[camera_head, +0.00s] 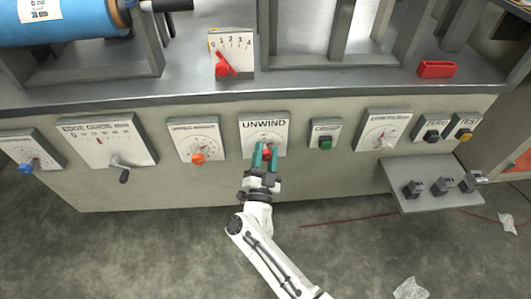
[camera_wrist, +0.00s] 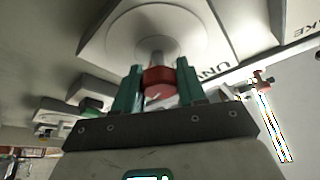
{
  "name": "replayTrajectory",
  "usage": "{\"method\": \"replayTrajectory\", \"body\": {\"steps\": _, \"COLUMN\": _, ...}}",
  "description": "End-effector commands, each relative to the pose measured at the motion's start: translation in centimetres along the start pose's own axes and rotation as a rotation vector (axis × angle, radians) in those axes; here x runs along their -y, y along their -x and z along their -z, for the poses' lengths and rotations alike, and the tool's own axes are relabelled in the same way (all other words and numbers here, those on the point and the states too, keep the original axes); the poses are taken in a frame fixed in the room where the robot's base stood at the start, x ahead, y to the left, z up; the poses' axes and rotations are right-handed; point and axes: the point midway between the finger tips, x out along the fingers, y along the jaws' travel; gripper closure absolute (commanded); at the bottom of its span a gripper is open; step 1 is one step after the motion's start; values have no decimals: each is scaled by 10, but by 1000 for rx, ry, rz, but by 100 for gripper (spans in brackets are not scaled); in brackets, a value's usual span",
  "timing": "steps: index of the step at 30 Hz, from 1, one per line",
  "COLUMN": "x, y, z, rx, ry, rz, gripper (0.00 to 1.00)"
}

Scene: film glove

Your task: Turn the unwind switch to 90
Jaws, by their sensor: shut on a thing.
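The unwind panel (camera_head: 247,125), a pale plate lettered UNWIND, is on the machine's front in the head view. Its switch, a red knob (camera_wrist: 159,76), shows between my fingers in the wrist view and as a small red patch in the head view (camera_head: 267,153). My gripper (camera_head: 265,156) has green fingers and reaches the panel from below. In the wrist view my gripper (camera_wrist: 159,85) is shut on the red knob, one finger on each side. The dial's scale is mostly hidden, so I cannot read the setting.
An orange knob panel (camera_head: 193,140) is to the left and a green button panel (camera_head: 325,133) to the right. Further left is the edge guide (camera_head: 106,140) with its crank. A small shelf (camera_head: 425,175) juts out at the right. The floor in front is mostly clear.

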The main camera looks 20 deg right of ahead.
Motion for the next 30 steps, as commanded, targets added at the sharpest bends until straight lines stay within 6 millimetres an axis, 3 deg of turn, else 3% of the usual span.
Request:
{"method": "replayTrajectory", "body": {"steps": 15, "x": 0, "y": 1, "z": -1, "rx": 6, "ry": -297, "rz": -124, "gripper": 90}}
{"method": "replayTrajectory", "body": {"steps": 30, "x": -1, "y": 1, "z": -2, "rx": 5, "ry": -347, "rz": -145, "gripper": 90}}
